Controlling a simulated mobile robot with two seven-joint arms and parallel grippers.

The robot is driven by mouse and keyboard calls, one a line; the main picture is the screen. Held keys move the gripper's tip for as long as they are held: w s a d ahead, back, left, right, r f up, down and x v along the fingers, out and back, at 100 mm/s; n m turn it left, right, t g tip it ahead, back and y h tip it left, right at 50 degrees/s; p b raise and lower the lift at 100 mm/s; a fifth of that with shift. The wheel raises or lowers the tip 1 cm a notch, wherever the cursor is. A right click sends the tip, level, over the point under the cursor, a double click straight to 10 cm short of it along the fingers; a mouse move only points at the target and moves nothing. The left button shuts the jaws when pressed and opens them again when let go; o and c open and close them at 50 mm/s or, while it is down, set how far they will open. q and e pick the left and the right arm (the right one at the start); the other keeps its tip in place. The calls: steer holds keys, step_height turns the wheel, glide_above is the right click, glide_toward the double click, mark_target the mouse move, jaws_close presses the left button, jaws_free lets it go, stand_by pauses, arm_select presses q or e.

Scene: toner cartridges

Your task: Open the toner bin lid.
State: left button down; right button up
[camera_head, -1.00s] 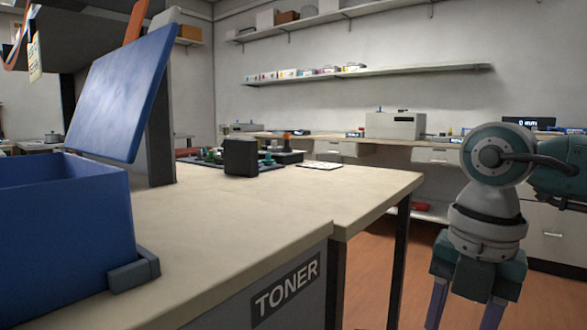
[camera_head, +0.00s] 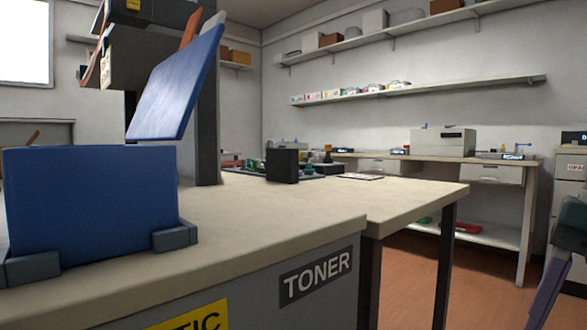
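A dark label reading TONER (camera_head: 317,278) is on the grey front (camera_head: 255,300) below the pale worktop. No lid edge or handle is clear beside this label. A blue box (camera_head: 90,205) stands on the worktop at the left, with dark grey brackets at its lower corners. A tilted blue panel (camera_head: 175,85) rises behind and above the box; I cannot tell whether it is joined to it. My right gripper (camera_head: 550,290) is cut off at the right edge, with one purple finger showing, away from the worktop. My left gripper is out of view.
A yellow label (camera_head: 190,318) is cut off at the bottom. A black block (camera_head: 282,166) stands farther back on the worktop (camera_head: 300,205). A dark table leg (camera_head: 440,265) stands at the right. Open orange floor (camera_head: 405,290) lies beyond. A bench with a printer (camera_head: 443,142) lines the back wall.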

steer(key=a+r+n+t+y+p, duration=0.1)
steer(key=a+r+n+y+p, duration=0.2)
steer(key=a+r+y+p, duration=0.7)
steer(key=a+r+t+y+p, duration=0.1)
steer(key=a+r+p, duration=0.3)
steer(key=r, duration=0.4)
steer(key=a+r+t+y+p, duration=0.1)
steer(key=a+r+y+p, duration=0.1)
steer(key=a+r+p, duration=0.2)
steer(key=s+a+r+t+y+p, duration=0.1)
steer(key=a+r+p, duration=0.3)
steer(key=r, duration=0.7)
steer(key=shift+a+r+m, duration=0.35)
steer(key=shift+a+m, duration=0.05)
steer(key=shift+a, duration=0.45)
